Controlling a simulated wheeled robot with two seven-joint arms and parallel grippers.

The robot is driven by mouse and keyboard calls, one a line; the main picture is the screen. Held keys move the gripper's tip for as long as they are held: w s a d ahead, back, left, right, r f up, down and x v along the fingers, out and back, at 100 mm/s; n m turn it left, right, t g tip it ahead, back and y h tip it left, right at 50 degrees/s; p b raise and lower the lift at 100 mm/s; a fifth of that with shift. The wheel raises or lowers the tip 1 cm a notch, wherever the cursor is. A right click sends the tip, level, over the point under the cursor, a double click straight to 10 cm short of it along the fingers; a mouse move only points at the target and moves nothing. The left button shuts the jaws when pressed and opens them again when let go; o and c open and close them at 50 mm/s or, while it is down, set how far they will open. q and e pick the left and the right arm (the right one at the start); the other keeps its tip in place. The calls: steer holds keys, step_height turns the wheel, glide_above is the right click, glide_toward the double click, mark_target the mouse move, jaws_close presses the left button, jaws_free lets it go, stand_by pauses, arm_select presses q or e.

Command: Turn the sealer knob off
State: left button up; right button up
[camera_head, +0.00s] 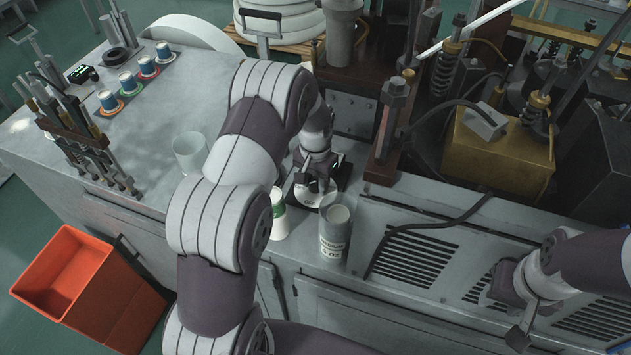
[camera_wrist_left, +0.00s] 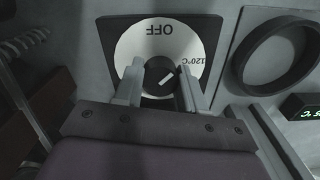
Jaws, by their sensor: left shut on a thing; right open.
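The sealer knob (camera_wrist_left: 158,78) sits in the middle of a white round dial (camera_wrist_left: 132,48) on a black square plate. The dial reads OFF and 120°C, upside down in the left wrist view. A short white mark on the knob slants toward the 120°C side. My left gripper (camera_wrist_left: 160,92) is shut on the knob, one finger on each side. In the head view my left gripper (camera_head: 316,184) reaches down over the dial (camera_head: 307,196) and hides the knob. My right gripper (camera_head: 525,312) is open and empty above the vented panel at the lower right.
A white cup stack (camera_head: 280,215) and a clear container labelled 4 OZ (camera_head: 335,235) stand close to the dial. A clear empty cup (camera_head: 190,153) is to the left. A black ring (camera_wrist_left: 280,52) and green display (camera_wrist_left: 303,106) lie near the dial. An orange bin (camera_head: 62,270) is lower left.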

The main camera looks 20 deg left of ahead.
arm_select(q)
steer(key=n, duration=0.4)
steer(key=shift+w+r+n+b, duration=0.1)
steer(key=shift+w+n+b, duration=0.05)
steer(key=shift+n+b, duration=0.15)
steer(key=n, duration=0.4)
steer(key=shift+n, duration=0.3)
steer(key=o, duration=1.1)
steer(key=shift+d, duration=0.1)
steer(key=shift+c, duration=0.2)
